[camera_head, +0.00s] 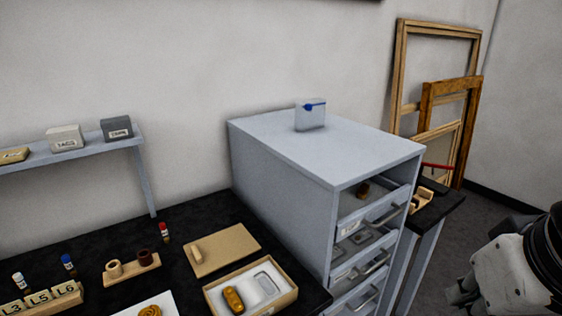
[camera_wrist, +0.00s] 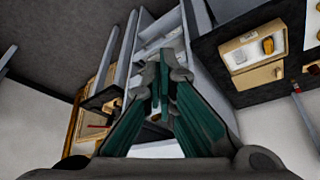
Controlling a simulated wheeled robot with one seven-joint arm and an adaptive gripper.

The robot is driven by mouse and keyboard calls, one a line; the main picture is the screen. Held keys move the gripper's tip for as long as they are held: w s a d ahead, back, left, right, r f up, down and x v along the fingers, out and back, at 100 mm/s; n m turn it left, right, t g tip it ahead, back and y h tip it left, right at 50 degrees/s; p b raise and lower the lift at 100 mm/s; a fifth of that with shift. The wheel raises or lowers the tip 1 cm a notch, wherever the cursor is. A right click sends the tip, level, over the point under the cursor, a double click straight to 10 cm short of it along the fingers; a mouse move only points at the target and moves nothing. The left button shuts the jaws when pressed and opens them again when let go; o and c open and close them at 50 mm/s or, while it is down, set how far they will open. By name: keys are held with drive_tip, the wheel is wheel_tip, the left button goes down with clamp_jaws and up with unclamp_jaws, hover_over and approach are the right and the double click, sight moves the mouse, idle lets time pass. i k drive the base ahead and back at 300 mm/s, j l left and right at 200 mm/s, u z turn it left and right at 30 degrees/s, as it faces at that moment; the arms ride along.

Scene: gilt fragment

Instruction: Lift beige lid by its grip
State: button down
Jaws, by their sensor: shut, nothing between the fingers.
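The beige lid (camera_head: 228,247) lies flat on the black table, with its small raised grip (camera_head: 197,254) near its left edge. It also shows in the wrist view (camera_wrist: 254,77) at the right, beside the open box. The open beige box (camera_head: 272,303) sits in front of the lid; it has a pale lining with a gold fragment (camera_head: 233,298) and an empty-looking recess. My gripper (camera_wrist: 163,72) is shut and empty, well apart from the lid. In the head view only part of my arm shows at lower right; the fingers are out of that picture.
A grey drawer cabinet (camera_head: 290,160) stands right of the lid, with drawers partly open and a small white box (camera_head: 310,115) on top. A ring stand (camera_head: 132,269) and a red-capped vial (camera_head: 164,233) stand left of the lid. Wooden frames (camera_head: 440,105) lean at the back right.

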sight(206, 255)
drive_tip(key=i+j+u, duration=0.2)
drive_tip(key=u, duration=0.25)
drive_tip(key=i+j+u, duration=0.15)
drive_tip(key=u, duration=0.25)
drive_tip(key=i+u, duration=0.45)
drive_tip(key=k+j, duration=0.05)
